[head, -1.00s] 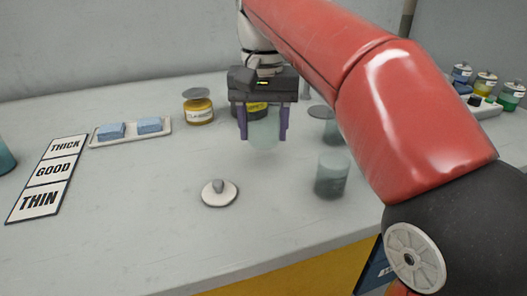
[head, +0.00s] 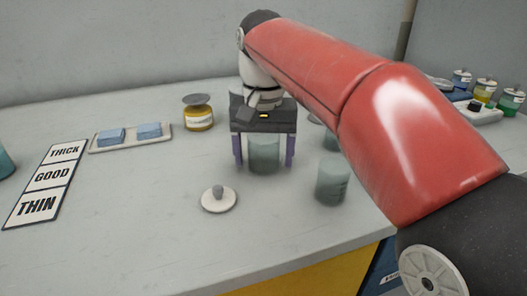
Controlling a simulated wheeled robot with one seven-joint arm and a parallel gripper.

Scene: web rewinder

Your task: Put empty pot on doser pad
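A translucent grey-green pot (head: 264,155) is upright between the fingers of my gripper (head: 264,154), low at the counter. My gripper points down, and narrow gaps show between its purple fingers and the pot's sides, so it looks open around it. What lies under the pot is hidden; I cannot make out a doser pad there. A round white disc with a grey knob (head: 219,199) lies in front and to the left. A similar pot (head: 332,183) stands to the right, with another (head: 331,140) behind it, partly covered by my arm.
A yellow jar with a grey lid (head: 199,115) stands behind left. A tray with blue blocks (head: 131,138) and a THICK/GOOD/THIN card (head: 48,185) lie left. Small coloured jars (head: 485,90) stand far right. The front-left counter is clear.

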